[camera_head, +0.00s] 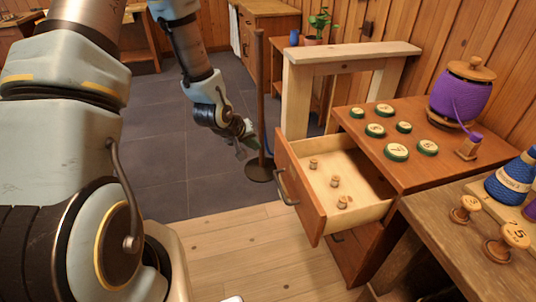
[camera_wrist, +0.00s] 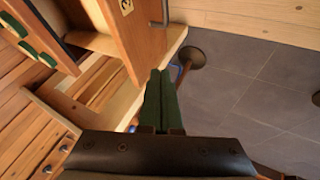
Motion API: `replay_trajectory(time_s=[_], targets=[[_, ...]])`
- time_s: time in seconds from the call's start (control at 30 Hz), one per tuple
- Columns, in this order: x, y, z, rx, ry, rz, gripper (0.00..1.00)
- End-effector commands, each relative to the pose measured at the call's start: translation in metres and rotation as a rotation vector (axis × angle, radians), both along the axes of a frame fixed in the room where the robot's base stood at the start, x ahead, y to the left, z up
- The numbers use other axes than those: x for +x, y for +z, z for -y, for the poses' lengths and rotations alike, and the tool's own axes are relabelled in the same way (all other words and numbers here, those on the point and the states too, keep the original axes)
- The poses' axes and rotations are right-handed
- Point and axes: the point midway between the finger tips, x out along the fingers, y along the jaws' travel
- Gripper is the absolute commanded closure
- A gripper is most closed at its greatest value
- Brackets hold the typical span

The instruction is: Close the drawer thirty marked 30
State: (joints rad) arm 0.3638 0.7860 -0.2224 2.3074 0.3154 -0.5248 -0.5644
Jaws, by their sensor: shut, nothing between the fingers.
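The wooden drawer (camera_head: 303,195) is pulled well out of its cabinet in the head view, and several small turned spools stand in it. Its dark bar handle (camera_head: 284,187) is on the front, facing left. In the wrist view the drawer front (camera_wrist: 125,38) is at the upper left, with the handle (camera_wrist: 164,12) and a pale label (camera_wrist: 127,5) showing a 3; the rest of the label is unclear. My gripper (camera_head: 250,140) is left of and beyond the drawer front in the head view. Its green fingers (camera_wrist: 160,78) are shut and empty, apart from the handle.
The cabinet top (camera_head: 380,165) carries several green-rimmed numbered discs and a purple-wound spool (camera_head: 465,95). A pale wooden frame (camera_head: 345,50) stands behind the drawer. A thin post on a round base (camera_head: 260,170) is near my gripper.

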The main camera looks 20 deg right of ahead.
Motion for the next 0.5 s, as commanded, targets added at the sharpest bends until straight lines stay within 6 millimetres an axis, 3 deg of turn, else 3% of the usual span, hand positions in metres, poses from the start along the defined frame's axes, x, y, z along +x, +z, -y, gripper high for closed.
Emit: replay_trajectory(time_s=[0.17,0.5], targets=[[0.003,-0.011,0.01,-0.005,-0.002,-0.002,1.0],[0.022,-0.058,0.039,-0.003,-0.003,-0.002,1.0]])
